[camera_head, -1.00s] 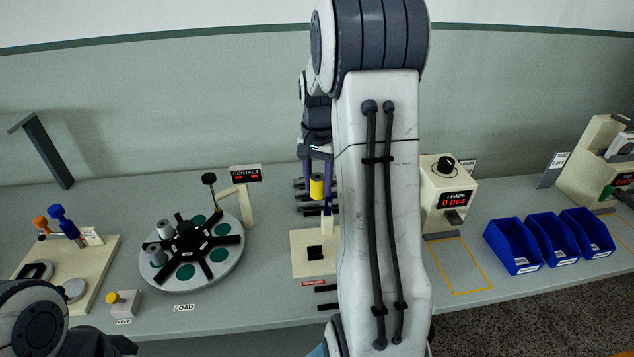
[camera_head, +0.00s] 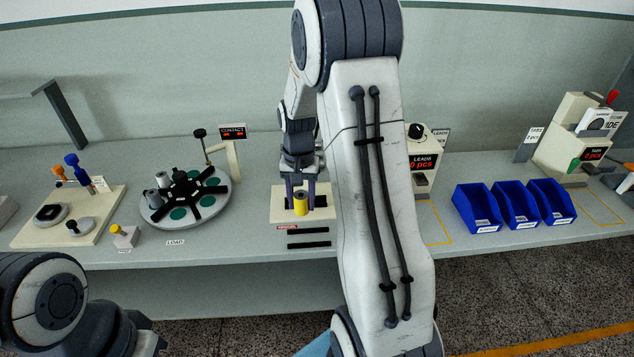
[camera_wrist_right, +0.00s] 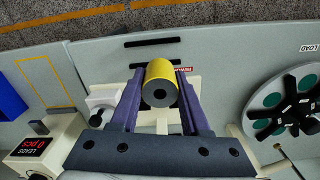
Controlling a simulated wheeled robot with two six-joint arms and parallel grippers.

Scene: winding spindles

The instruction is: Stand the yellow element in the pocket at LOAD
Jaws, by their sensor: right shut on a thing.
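The yellow element (camera_head: 301,203) is a short yellow cylinder with a dark end face that has a hole, seen in the wrist view (camera_wrist_right: 160,84). My right gripper (camera_head: 301,198) is shut on it, with a purple finger on each side. It is over or just in front of the cream block; its height is unclear. The round indexing plate (camera_head: 150,216) with green pockets and a black spider stands to the left. The LOAD label (camera_head: 175,242) lies at its front edge, near a green pocket (camera_head: 178,213) that looks empty. My left gripper's jaws are out of sight.
The cream block (camera_head: 321,213) with a red label is by my right gripper. A CONTACT post (camera_head: 233,160) stands behind the plate. A yellow-topped box (camera_head: 124,236) is left of LOAD. Blue bins (camera_head: 478,210) and the LEADS box (camera_head: 424,160) are right. My right arm hides part of the table.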

